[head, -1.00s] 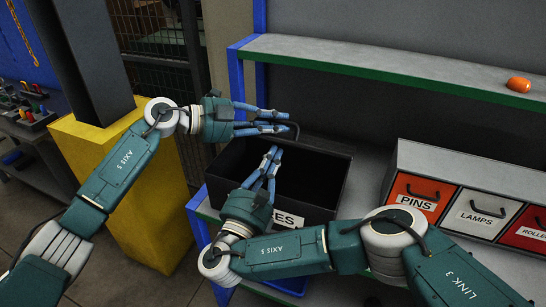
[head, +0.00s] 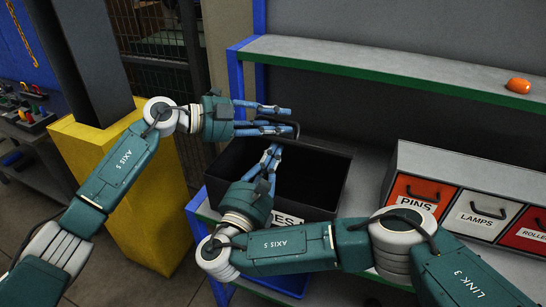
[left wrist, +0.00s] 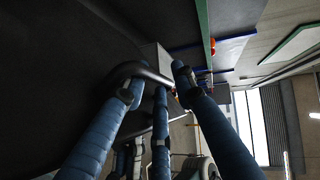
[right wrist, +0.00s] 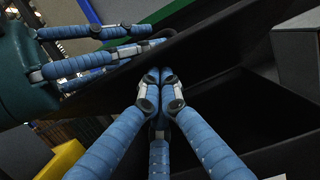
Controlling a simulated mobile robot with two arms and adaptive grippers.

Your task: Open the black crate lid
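The black crate (head: 235,165) stands on the shelf with its dark interior visible. Its lid (right wrist: 130,85) is raised and shows as a dark slanted panel in the right wrist view. The lid's black bar handle (head: 292,125) shows at my left fingertips and in the left wrist view (left wrist: 150,72). My left gripper (head: 285,119) is open at the handle, with fingers spread either side; contact is unclear. My right gripper (head: 273,150) is shut and empty, its fingertips together over the crate opening (right wrist: 160,76), close to the lid. Part of the crate's front label is hidden by my right gripper.
A grey cabinet (head: 470,172) with labelled drawers stands right of the crate. A green-edged upper shelf (head: 400,72) runs behind, with an orange object (head: 518,85) on it. A yellow post base (head: 150,215) stands at left.

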